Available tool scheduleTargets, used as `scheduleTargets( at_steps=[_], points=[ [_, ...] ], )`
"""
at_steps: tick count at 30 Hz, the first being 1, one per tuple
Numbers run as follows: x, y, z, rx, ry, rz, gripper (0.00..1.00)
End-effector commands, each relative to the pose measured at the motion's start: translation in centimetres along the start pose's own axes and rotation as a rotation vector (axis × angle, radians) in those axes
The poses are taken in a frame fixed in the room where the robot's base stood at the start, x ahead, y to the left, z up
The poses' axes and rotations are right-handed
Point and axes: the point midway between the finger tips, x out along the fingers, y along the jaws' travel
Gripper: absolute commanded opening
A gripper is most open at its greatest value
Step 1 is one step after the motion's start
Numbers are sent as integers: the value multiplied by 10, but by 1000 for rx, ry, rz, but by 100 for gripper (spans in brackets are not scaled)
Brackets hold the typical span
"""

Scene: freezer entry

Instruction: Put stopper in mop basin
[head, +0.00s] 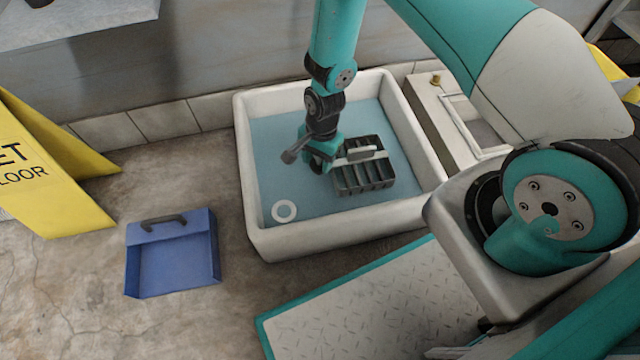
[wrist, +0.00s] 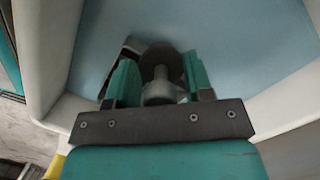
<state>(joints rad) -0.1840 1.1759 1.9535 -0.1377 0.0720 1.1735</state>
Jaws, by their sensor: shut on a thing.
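The mop basin (head: 256,150) is a white-walled tub with a light blue inside, seen in the head view. A white ring (head: 284,211) with a pale blue centre, looking like the drain, lies on its floor near the front left corner. My gripper (head: 318,164) points down over the basin, right of and behind the ring. In the wrist view, my gripper (wrist: 159,85) is shut on the stopper (wrist: 158,92), which shows a grey knob and a dark round disc between the green fingers. The stopper is not clearly visible in the head view. The ring is not visible in the wrist view.
A grey slotted caddy (head: 376,176) with a handle sits in the basin, close to my gripper's right. A blue dustpan (head: 176,262) lies on the floor left of the basin. A yellow sign (head: 48,190) stands at the left. Open floor lies between them.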

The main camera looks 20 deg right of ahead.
Motion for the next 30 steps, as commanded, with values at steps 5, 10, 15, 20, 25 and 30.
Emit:
scheduleTargets(
  at_steps=[5, 10, 15, 20, 25, 30],
  points=[
    [52, 0, -8, -1, 0, 0, 19],
    [69, -1, -11, -1, 1, -1, 19],
    [82, 0, -12, -2, 0, 1, 19],
    [109, 0, -17, -2, 0, 0, 19],
    [112, -1, -17, -2, 1, -1, 19],
    [112, 0, -17, -2, 1, 0, 19]
  ],
)
